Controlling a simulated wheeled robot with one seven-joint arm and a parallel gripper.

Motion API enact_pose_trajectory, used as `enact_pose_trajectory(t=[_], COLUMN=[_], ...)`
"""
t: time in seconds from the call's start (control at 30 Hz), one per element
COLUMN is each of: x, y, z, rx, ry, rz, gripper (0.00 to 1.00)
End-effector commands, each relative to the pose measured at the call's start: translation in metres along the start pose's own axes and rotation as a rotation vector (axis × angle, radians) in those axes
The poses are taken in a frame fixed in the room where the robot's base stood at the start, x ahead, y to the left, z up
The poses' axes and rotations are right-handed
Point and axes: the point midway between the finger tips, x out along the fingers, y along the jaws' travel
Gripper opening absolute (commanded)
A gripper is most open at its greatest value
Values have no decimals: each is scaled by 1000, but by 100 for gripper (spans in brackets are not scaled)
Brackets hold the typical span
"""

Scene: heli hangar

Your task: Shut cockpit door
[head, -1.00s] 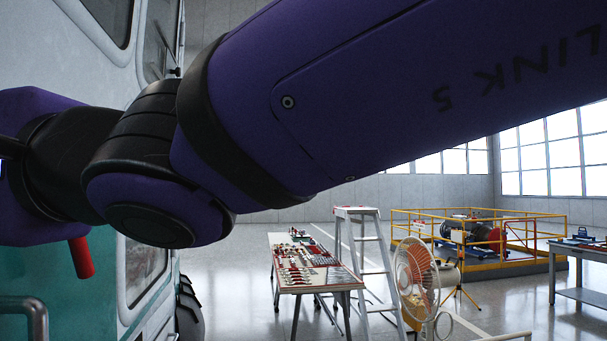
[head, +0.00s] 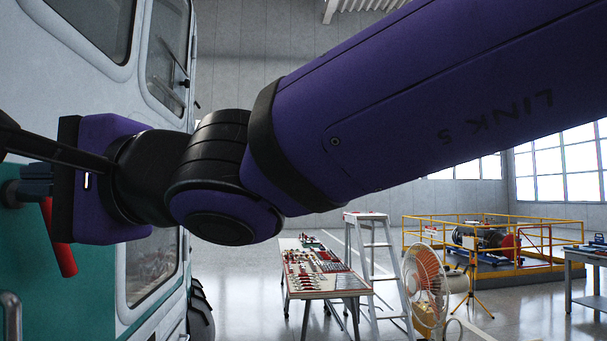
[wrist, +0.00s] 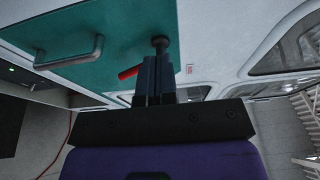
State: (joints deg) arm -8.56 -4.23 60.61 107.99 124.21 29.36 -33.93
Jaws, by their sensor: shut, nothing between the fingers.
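The white and teal aircraft side fills the left of the head view, with its teal lower panel (head: 95,275) and windows. In the wrist view the teal panel (wrist: 70,42) carries a grey bar handle (wrist: 70,55), a red lever (wrist: 130,72) and a dark round knob (wrist: 160,42). The red lever also hangs below my gripper in the head view (head: 60,240). My gripper (wrist: 158,62) is shut and empty, its fingertips close to the knob; I cannot tell if they touch. It also shows at the head view's left edge (head: 14,192). I cannot tell the door's opening angle.
A tool table (head: 318,283), a stepladder (head: 370,255) and a fan (head: 425,275) stand right of the aircraft. A yellow-railed platform (head: 490,262) with an engine is behind. A workbench (head: 590,257) is at the right edge. Grey floor shows between them.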

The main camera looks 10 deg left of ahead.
Motion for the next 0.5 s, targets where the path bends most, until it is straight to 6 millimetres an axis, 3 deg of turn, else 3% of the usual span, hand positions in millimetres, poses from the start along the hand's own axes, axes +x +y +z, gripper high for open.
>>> enact_pose_trajectory(t=[0.03,0.5], x=[-2,-30], y=[0,0], z=[-7,10], rx=[2,-4], ry=[1,1], rz=[0,1], gripper=[0,0])
